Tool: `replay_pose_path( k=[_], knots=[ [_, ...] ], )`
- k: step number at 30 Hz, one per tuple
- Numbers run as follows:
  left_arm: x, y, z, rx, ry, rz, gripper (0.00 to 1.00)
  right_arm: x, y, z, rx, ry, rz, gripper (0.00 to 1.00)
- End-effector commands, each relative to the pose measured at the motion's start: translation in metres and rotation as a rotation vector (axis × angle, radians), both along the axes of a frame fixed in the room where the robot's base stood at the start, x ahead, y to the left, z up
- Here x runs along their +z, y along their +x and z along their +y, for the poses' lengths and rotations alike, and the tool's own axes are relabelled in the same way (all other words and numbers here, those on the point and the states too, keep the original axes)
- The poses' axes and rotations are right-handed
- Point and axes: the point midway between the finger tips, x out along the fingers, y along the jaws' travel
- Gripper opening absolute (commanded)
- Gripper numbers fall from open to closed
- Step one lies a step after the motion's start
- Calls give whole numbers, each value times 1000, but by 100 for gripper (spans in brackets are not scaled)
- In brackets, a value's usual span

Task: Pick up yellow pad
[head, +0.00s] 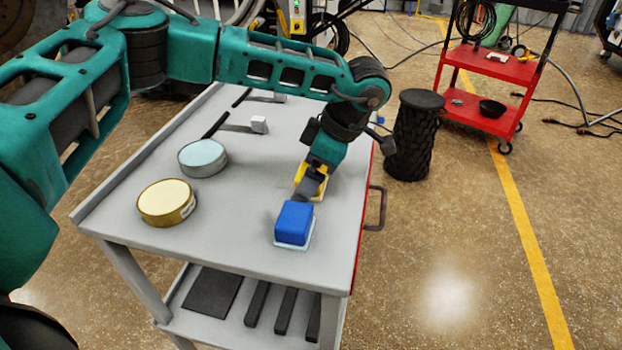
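The yellow pad (319,190) is on the grey cart top near its right edge, partly hidden by my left gripper. Yellow shows on both sides of the gripper. My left gripper (306,190) points down at the yellow pad and overlaps it in the head view. Only one dark finger shows clearly, so I cannot tell whether the fingers are closed on the pad. My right gripper is not in view.
A blue block on a pale pad (294,222) sits just in front of the gripper. A cream-topped gold tin (167,202) and a light-blue-topped tin (202,157) stand left. Tools with white blocks (259,124) lie at the back. The front-middle of the cart top (225,240) is clear.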

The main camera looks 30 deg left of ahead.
Motion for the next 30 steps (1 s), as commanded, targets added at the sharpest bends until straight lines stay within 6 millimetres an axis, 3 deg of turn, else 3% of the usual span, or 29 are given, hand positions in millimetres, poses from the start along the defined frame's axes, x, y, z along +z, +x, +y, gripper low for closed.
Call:
replay_pose_path(
  k=[5,23,30],
  knots=[
    [0,0,0,0,0,0,100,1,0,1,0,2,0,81],
    [1,0,0,0,0,-1,43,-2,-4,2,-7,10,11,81],
    [2,0,0,0,0,-1,41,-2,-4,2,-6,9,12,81]
  ],
)
